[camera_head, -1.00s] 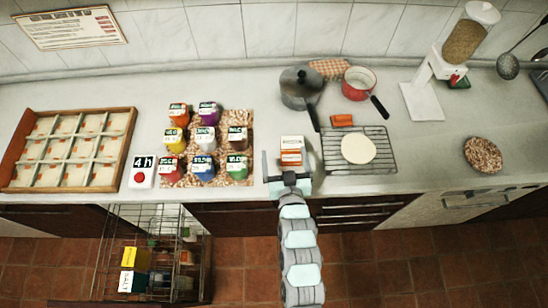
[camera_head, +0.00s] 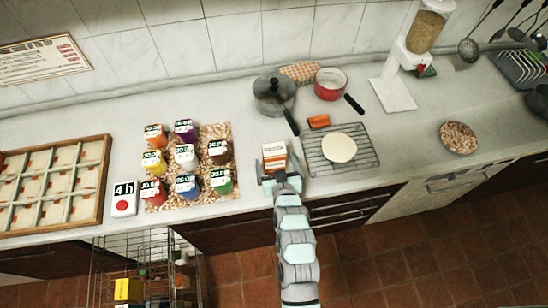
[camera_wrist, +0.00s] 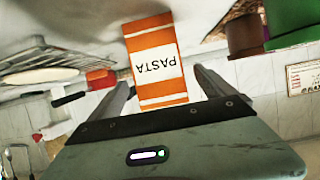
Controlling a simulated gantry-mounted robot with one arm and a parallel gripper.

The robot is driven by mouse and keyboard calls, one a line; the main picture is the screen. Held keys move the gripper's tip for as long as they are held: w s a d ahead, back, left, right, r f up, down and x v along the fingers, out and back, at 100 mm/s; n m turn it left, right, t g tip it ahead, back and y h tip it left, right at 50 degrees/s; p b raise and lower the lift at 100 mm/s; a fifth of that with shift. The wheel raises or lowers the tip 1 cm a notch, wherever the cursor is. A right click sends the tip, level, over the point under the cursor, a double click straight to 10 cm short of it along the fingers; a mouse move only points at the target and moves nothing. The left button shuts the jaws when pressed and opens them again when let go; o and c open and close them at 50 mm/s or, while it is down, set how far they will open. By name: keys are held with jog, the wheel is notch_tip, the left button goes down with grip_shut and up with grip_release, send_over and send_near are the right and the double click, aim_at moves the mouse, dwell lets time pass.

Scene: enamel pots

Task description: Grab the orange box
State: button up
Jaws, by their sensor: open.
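The orange box is an orange and white carton (camera_head: 274,155) standing upright on the counter near its front edge. In the wrist view the box (camera_wrist: 155,62) appears upside down, with the word PASTA on its white label. My gripper (camera_head: 277,163) is at the front side of the box, with its fingers pointing away from the counter's edge. In the wrist view my gripper (camera_wrist: 162,80) is open, one finger on each side of the box with visible gaps. The lower front of the box in the head view is partly hidden by my gripper.
A wire rack (camera_head: 361,154) with a flat dough round (camera_head: 339,148) lies close to the right. Several coloured jars (camera_head: 185,153) stand on a mat (camera_head: 212,131) to the left. A dark pot (camera_head: 274,95) and red pan (camera_head: 330,86) sit behind.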

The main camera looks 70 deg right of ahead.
aim_at(275, 162)
jog(key=x, duration=0.4)
jog(key=shift+f+p, duration=0.2)
jog(key=shift+p, duration=0.15)
jog(key=c, duration=1.9)
jog(key=shift+r, duration=0.1)
